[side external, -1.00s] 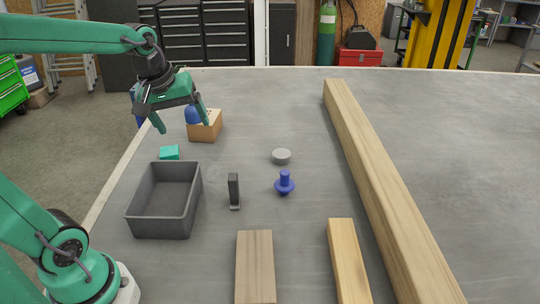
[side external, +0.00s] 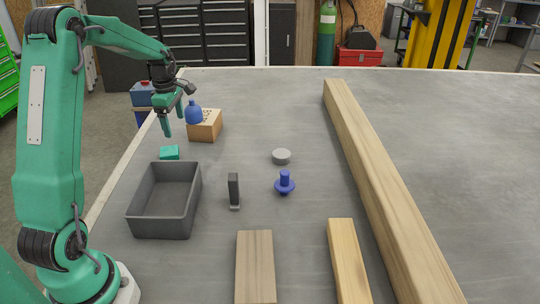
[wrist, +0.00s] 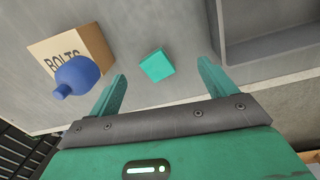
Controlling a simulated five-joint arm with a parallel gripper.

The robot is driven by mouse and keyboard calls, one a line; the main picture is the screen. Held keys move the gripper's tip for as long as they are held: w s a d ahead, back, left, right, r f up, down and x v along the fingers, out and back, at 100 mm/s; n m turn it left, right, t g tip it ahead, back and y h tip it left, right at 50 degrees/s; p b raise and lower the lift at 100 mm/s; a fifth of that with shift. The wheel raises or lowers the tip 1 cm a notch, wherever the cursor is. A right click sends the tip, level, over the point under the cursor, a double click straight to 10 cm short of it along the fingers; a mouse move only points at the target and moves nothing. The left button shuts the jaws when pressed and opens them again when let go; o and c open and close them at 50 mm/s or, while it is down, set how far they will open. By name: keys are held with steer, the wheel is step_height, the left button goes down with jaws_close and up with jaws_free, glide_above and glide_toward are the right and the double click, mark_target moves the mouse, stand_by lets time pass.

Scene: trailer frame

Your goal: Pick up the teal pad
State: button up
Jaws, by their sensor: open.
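The teal pad (side external: 170,152) is a small teal block lying on the grey table, just behind the dark grey bin. In the wrist view the teal pad (wrist: 157,65) lies ahead of the fingers, between their lines and apart from both. My gripper (side external: 172,126) is open and empty, above the table and behind the pad in the side view. In the wrist view its two teal fingers (wrist: 163,80) are spread wide.
A dark grey bin (side external: 147,213) stands close in front of the pad. A cardboard box marked BOLTS (wrist: 89,46) and a blue bottle-like object (wrist: 78,74) stand beside my gripper. A black bracket (side external: 234,190), blue knob (side external: 285,182), grey disc (side external: 281,156) and long wooden beam (side external: 385,185) are farther right.

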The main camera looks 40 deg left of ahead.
mark_target(169, 150)
steer(key=a+f+n, duration=0.1)
steer(key=a+f, duration=0.1)
steer(key=a+f+n, duration=0.2)
steer(key=s+a+f+n, duration=0.1)
steer(key=a+f, duration=0.1)
steer(key=shift+a+n+g, duration=0.25)
steer(key=shift+n+g, duration=0.05)
steer(key=shift+f, duration=1.35)
steer(key=shift+d+f, duration=0.1)
steer(key=shift+d+f, duration=0.1)
steer(key=shift+f, duration=2.4)
steer(key=shift+c, duration=0.4)
steer(key=c, duration=1)
